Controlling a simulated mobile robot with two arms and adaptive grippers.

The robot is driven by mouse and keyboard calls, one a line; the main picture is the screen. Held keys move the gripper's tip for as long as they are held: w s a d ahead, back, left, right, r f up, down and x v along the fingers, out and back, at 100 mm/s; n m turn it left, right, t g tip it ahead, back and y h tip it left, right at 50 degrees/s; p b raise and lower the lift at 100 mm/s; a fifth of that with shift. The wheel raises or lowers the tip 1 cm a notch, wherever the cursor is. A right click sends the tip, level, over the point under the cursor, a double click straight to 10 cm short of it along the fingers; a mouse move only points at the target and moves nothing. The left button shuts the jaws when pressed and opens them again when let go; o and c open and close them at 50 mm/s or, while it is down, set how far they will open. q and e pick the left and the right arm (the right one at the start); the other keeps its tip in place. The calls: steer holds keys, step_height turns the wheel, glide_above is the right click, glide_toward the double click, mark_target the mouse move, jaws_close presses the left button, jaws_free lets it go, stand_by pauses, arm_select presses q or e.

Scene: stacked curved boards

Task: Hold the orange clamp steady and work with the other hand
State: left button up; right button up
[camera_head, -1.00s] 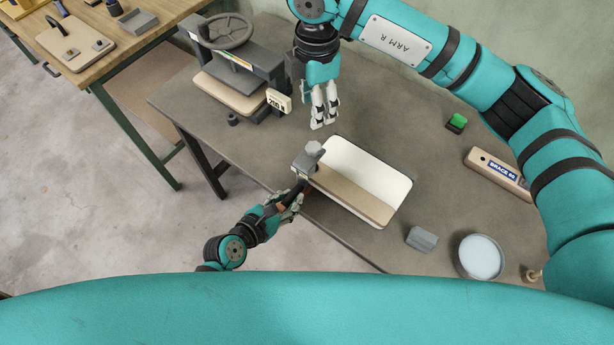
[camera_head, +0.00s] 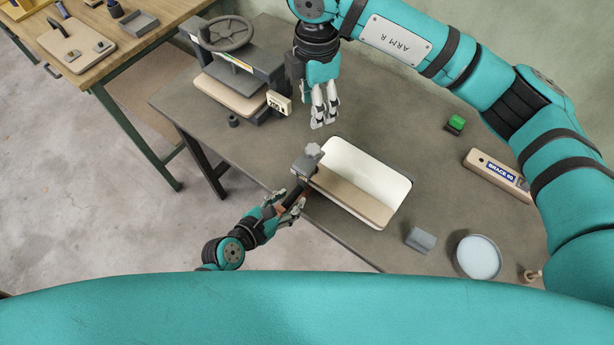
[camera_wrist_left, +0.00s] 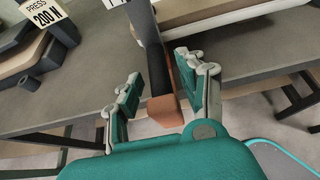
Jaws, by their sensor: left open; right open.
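The clamp (camera_head: 307,165) sits at the left corner of the stacked curved boards (camera_head: 367,172), its grey head on their edge. In the left wrist view, its black handle and orange end (camera_wrist_left: 165,107) point towards my palm. My left gripper (camera_head: 286,201) is open at the table's front edge, its fingers on either side of the clamp's handle. In the left wrist view, the fingers (camera_wrist_left: 160,84) show gaps to the handle. My right gripper (camera_head: 323,122) is open and empty, pointing down behind the boards. The boards have a pale upper face and a tan front strip.
A press (camera_head: 235,70) with a handwheel stands at the back left. A grey block (camera_head: 420,240), a round dish (camera_head: 478,257), a labelled brace (camera_head: 497,174) and a green-topped block (camera_head: 456,122) lie to the right. A wooden bench (camera_head: 130,45) stands at the far left.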

arm_select(q)
steer(key=shift+s+a+r, duration=0.1)
steer(key=shift+s, duration=0.05)
steer(key=shift+p+v, duration=0.75)
steer(key=shift+v, duration=0.55)
steer(key=p+v, duration=0.1)
steer(key=v, duration=0.4)
steer(key=shift+s+a+r+p, duration=0.1)
steer(key=shift+p, duration=0.3)
steer(key=shift+o, duration=0.2)
steer(key=o, duration=0.5)
